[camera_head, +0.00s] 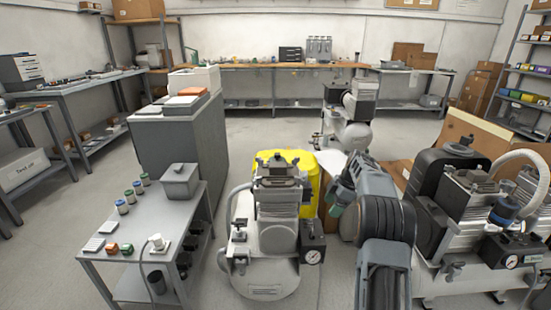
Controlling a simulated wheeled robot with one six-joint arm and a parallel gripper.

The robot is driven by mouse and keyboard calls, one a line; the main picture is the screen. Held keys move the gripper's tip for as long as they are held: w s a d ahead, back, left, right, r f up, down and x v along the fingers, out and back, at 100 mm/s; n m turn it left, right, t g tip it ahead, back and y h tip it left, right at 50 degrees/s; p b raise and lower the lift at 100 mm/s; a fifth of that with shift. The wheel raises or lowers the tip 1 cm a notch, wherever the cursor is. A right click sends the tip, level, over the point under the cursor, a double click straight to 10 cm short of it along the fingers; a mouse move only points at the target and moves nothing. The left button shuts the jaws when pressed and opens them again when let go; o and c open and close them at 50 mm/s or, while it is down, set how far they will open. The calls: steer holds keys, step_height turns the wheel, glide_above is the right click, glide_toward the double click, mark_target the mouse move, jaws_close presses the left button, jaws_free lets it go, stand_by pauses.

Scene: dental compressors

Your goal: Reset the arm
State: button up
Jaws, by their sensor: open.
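My arm comes up from the bottom right of the head view, bends at a dark joint and points away to the left. My gripper (336,203) is at its far end, low beside the yellow object (306,182) behind the front compressor. The fingertips are small and partly hidden by the arm, and I see nothing held between them. The front compressor (268,240), with a pale tank, a grey motor and a gauge, stands just left of my arm.
A larger twin compressor (472,230) stands close on the right. A grey side table (118,262) with small jars and boxes is at the left, before a grey cabinet (180,140). Another compressor (347,128) stands farther back. Open floor (265,135) lies in the middle.

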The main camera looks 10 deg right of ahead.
steer(key=s+a+r+m+h+p, duration=0.1)
steer(key=s+a+r+m+p, duration=0.1)
steer(key=s+a+r+p, duration=0.35)
steer(key=s+a+r+m+h+p, duration=0.1)
steer(key=s+a+r+m+p, duration=0.15)
steer(key=r+p, duration=0.6)
steer(key=s+a+r+m+h+p, duration=0.1)
steer(key=s+a+r+m+p, duration=0.25)
steer(key=r, duration=0.75)
steer(key=s+a+r+m+t+p, duration=0.1)
steer(key=s+a+r+m+p, duration=0.1)
steer(key=s, duration=0.4)
steer(key=s+a+r+m+t+h+p, duration=0.1)
steer(key=s+a+r+m+p, duration=0.1)
steer(key=s+r+p, duration=0.3)
steer(key=s+a+r+m+p, duration=0.2)
steer(key=s+r+m+p, duration=0.1)
steer(key=s+p, duration=0.3)
steer(key=shift+s+a+r+m+t+p, duration=0.3)
steer(key=shift+s+r+t, duration=0.1)
steer(key=shift+r, duration=0.25)
